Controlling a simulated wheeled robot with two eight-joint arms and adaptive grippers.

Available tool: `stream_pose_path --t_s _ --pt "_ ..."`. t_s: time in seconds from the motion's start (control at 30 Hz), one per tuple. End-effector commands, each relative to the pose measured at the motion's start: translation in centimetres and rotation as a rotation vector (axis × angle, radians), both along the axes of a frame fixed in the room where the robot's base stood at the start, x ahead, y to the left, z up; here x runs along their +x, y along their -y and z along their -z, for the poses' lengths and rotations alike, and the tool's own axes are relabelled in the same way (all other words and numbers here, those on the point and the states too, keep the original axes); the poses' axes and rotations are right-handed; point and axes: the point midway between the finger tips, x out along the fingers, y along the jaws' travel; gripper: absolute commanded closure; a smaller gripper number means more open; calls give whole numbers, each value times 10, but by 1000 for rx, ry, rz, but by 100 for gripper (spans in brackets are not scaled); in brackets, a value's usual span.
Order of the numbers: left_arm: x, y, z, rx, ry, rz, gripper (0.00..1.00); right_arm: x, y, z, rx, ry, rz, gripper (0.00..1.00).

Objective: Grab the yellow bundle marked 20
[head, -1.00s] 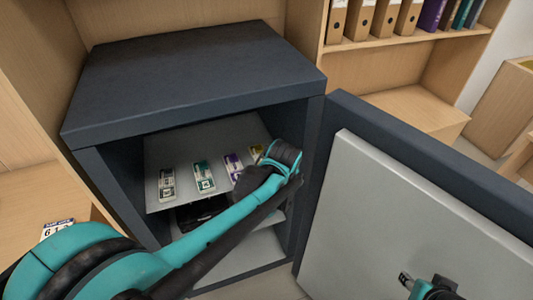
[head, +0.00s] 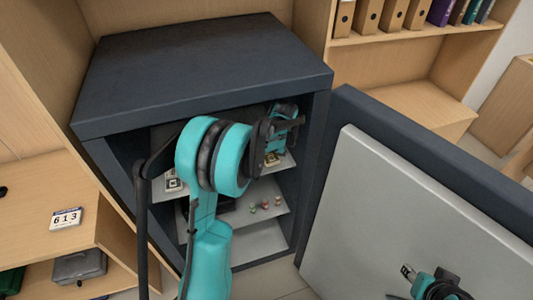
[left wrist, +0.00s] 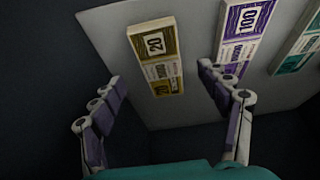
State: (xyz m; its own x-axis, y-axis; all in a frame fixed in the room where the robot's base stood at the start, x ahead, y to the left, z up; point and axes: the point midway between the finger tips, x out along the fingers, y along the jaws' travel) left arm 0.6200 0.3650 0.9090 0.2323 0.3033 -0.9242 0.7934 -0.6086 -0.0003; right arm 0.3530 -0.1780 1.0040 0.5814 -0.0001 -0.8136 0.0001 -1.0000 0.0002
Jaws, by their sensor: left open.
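The yellow bundle marked 20 (left wrist: 157,58) lies flat on the upper shelf of the open safe. It also shows in the head view (head: 272,159), partly covered by my arm. My left gripper (left wrist: 160,74) is open and empty inside the safe. In the left wrist view its two fingers are spread, and the bundle appears between and just beyond their tips; I see no contact. In the head view the left gripper (head: 287,120) is near the safe's right side.
A purple bundle marked 100 (left wrist: 243,35) lies beside the yellow one, near one fingertip. A green bundle (left wrist: 300,45) lies beyond it. The safe's walls and top (head: 205,75) surround the shelf closely. The open safe door (head: 420,220) stands at right. Small rolls (head: 265,204) sit on a lower shelf.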

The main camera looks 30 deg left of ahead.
Motion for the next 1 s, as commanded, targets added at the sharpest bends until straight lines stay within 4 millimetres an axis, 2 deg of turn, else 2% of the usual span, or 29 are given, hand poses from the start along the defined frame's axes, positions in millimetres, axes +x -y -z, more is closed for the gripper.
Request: stream_pose_path --t_s 0.1,0.27,0.6,0.83,1.0 --pt "8 -11 1 0 0 -1 24 0 0 3 0 0 0 60" --pt "11 -15 3 0 0 0 24 0 0 5 0 0 0 60" --pt "21 -28 46 1 1 0 24 0 0 24 0 0 0 60" --pt "22 -28 46 0 1 1 24 0 0 22 0 0 0 60" --pt "22 -28 46 0 1 1 69 0 0 22 0 0 0 60"
